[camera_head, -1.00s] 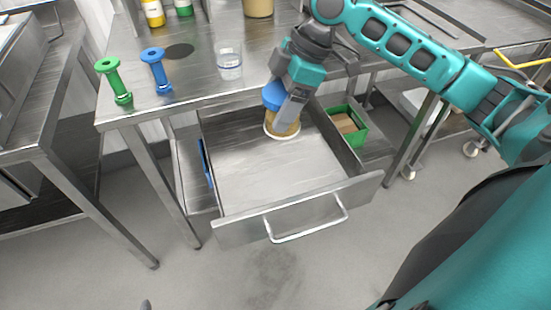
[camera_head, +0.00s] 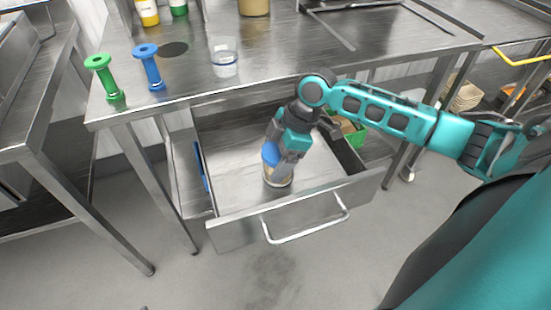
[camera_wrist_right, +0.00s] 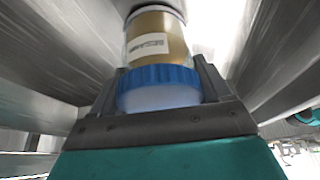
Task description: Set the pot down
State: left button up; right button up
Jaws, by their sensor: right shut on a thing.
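The pot is a clear jar with brownish contents and a blue lid (camera_head: 270,153). In the right wrist view the jar (camera_wrist_right: 157,40) shows a pale label, with the blue lid between my fingers. My right gripper (camera_head: 280,165) is shut on the pot at its lid and holds it within the open drawer, near the front. I cannot tell whether the pot's base touches the drawer floor (camera_head: 232,170). My left gripper is not in view.
The metal drawer's front panel (camera_head: 235,234) with its handle faces me. On the table (camera_head: 190,80) stand a green spool-like piece (camera_head: 106,78), a blue one (camera_head: 150,68) and a clear cup (camera_head: 224,62). A green crate (camera_head: 356,138) is right of the drawer.

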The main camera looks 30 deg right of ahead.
jog(key=shift+f, duration=0.1)
jog(key=o, duration=1.1)
jog(key=p+v, duration=0.1)
jog(key=v, duration=1.1)
jog(key=shift+p, duration=0.4)
jog(key=shift+s+a, duration=0.1)
jog(key=shift+s, duration=0.05)
